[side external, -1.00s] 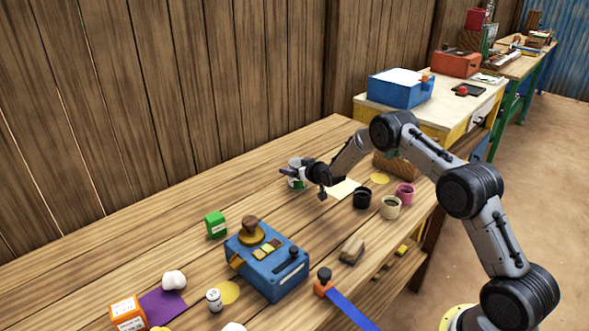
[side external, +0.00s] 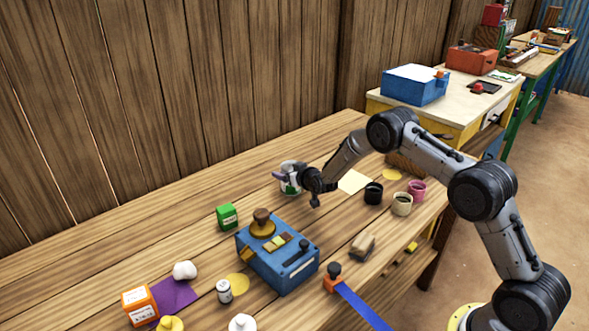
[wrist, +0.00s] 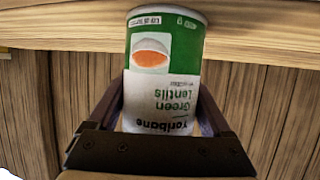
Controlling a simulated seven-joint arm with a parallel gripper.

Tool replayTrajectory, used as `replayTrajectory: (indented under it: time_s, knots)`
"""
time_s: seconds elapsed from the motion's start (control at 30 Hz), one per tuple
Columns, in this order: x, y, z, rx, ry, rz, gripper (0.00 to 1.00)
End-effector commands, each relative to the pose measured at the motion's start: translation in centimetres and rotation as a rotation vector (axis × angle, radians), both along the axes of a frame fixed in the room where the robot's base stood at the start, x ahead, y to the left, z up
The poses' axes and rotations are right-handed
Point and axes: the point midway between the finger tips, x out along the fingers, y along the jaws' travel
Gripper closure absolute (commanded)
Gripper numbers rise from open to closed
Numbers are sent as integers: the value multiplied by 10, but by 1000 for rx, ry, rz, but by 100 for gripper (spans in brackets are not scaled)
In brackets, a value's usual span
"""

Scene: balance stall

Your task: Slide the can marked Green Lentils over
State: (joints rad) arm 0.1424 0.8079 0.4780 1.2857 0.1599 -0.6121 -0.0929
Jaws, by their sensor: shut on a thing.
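The Green Lentils can (side external: 291,188) is white and green and stands upright near the back of the wooden bench. In the wrist view the can (wrist: 165,55) appears upside down, with its label reading Green Lentils and a picture of a bowl. My gripper (side external: 289,176) is shut on the can, with one finger on each side. In the wrist view the gripper (wrist: 160,112) spans the can's label. The can's base seems to be at the tabletop, but I cannot tell whether it touches.
A blue scale (side external: 278,262) and a green box (side external: 227,216) are left of the can. A cream sheet (side external: 354,181), a black cup (side external: 373,193), a cream cup (side external: 402,204) and a pink cup (side external: 417,190) are to the right. Bare bench lies left of the can, before the plank wall.

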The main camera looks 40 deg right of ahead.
Motion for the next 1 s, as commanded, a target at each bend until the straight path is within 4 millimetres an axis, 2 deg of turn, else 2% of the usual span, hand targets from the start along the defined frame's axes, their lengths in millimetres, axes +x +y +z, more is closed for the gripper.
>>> replayTrajectory:
  time_s: [0.7, 1.0]
  knots:
    - [0, 80, 0, 0, -1, 3, 96]
    - [0, 106, 1, -1, -2, 2, 96]
